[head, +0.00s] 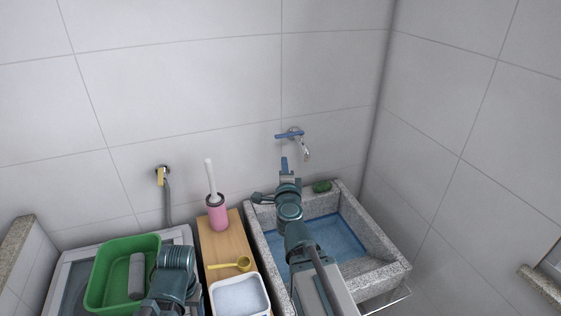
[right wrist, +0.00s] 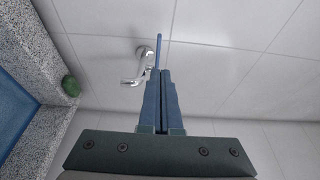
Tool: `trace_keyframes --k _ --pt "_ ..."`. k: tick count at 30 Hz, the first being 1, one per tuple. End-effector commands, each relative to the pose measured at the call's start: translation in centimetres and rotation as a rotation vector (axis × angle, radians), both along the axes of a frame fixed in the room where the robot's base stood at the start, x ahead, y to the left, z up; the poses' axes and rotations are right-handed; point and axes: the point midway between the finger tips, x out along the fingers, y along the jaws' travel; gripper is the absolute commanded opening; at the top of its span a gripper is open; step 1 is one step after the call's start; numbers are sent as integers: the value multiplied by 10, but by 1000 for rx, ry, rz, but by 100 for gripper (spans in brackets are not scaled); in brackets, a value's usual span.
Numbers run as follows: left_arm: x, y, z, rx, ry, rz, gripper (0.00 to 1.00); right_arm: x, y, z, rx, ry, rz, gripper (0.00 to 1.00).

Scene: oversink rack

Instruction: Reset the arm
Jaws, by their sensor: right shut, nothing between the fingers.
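My right arm reaches over the stone sink in the head view. Its gripper (head: 284,164) points at the tiled wall, just below the tap (head: 290,134). In the right wrist view the two blue fingers of this gripper (right wrist: 161,75) lie together with nothing between them. The metal tap (right wrist: 131,81) with its blue lever (right wrist: 157,54) appears right by the fingertips; I cannot tell whether they touch. My left arm shows low in the head view, over the green basin, but I cannot make out its gripper.
The stone sink (head: 376,228) holds blue-looking water, with a green sponge-like thing (head: 321,186) on its back rim. Left of it a wooden board (head: 236,236) carries a pink brush holder (head: 217,212), a yellow scoop (head: 242,264) and a white tub (head: 264,289). The green basin (head: 105,268) stands further left.

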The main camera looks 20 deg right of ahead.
Motion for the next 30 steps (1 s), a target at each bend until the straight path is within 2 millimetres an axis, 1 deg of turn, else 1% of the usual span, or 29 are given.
trace_keyframes --k 7,8,10,11,14,15,17,18,20,21,23,24,26,27,29,30 --pt "0 0 0 0 0 0 68 0 0 0 -2 1 2 0" --pt "0 0 0 0 0 0 68 1 2 0 -6 1 9 0" --pt "0 0 0 0 0 0 68 4 15 1 -35 5 50 0" --pt "0 0 0 0 0 0 68 6 25 2 -56 10 82 0" --pt "0 0 0 0 0 0 68 14 76 0 -175 38 249 0" --pt "0 0 0 0 0 0 68 16 103 -3 -238 57 339 0" --pt "0 0 0 0 0 0 68 14 146 -14 -340 98 484 0" --pt "0 0 0 0 0 0 68 10 174 -23 -409 131 581 0" --pt "0 0 0 0 0 0 68 -1 212 -42 -514 190 724 0" --pt "0 0 0 0 0 0 68 -11 236 -57 -583 236 820 0" --pt "0 0 0 0 0 0 68 -30 266 -82 -691 319 963 0" --pt "0 0 0 0 0 0 68 -45 283 -101 -763 383 1059 0" --pt "0 0 0 0 0 0 68 -72 300 -130 -873 496 1197 0" --pt "0 0 0 0 0 0 68 -90 306 -149 -943 578 1281 0" --pt "0 0 0 0 0 0 68 -119 307 -174 -1040 712 1392 0" --pt "0 0 0 0 0 0 68 -137 304 -188 -1098 803 1454 0"
